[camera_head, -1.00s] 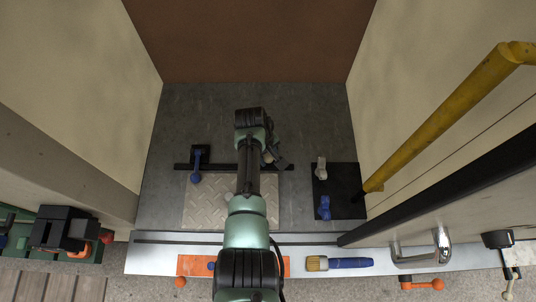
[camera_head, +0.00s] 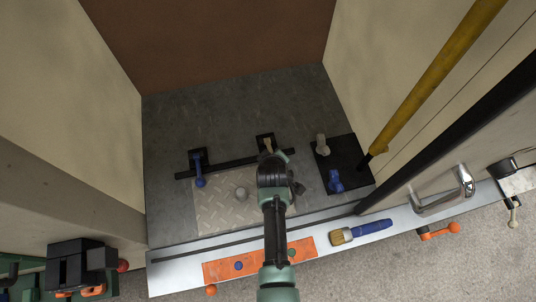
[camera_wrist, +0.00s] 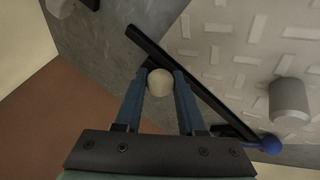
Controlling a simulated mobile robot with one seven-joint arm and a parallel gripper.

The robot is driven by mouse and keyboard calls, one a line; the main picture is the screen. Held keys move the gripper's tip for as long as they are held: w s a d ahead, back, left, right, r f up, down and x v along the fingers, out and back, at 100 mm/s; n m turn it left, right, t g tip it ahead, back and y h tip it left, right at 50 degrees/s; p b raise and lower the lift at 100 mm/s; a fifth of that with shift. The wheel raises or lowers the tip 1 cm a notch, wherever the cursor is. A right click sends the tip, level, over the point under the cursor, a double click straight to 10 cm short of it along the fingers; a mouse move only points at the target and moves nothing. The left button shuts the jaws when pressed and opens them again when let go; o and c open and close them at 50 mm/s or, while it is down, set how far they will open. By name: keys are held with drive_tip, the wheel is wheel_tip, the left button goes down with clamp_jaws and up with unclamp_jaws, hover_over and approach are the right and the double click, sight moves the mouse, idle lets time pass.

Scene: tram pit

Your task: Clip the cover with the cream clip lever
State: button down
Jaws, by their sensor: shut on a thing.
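The cover is a pale tread plate (camera_head: 220,212) lying on the grey floor, with a round grey knob (camera_head: 241,194); its tread shows in the wrist view (camera_wrist: 235,45). A black bar (camera_head: 235,164) runs along its far edge. Part of the cream clip lever (camera_head: 267,145) shows at a dark mount beyond the bar; my arm hides the rest. In the wrist view, my gripper (camera_wrist: 159,84) is shut on the lever's round cream knob (camera_wrist: 159,81), between blue fingers. The knob appears close to the bar; I cannot tell its height over it.
A blue lever (camera_head: 200,172) crosses the bar at left. A black plate (camera_head: 350,172) at right carries a grey lever (camera_head: 322,144) and a blue one (camera_head: 335,182). A yellow rail (camera_head: 430,85) rises at right. A brush (camera_head: 362,231) and an orange strip (camera_head: 225,269) lie on the front ledge.

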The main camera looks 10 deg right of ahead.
drive_tip(key=shift+s+f+t, duration=0.15)
drive_tip(key=shift+f+t, duration=0.15)
drive_tip(key=shift+t, duration=0.1)
drive_tip(key=c, duration=0.5)
unclamp_jaws()
drive_tip(key=v, duration=1.3)
drive_tip(key=shift+b, duration=0.45)
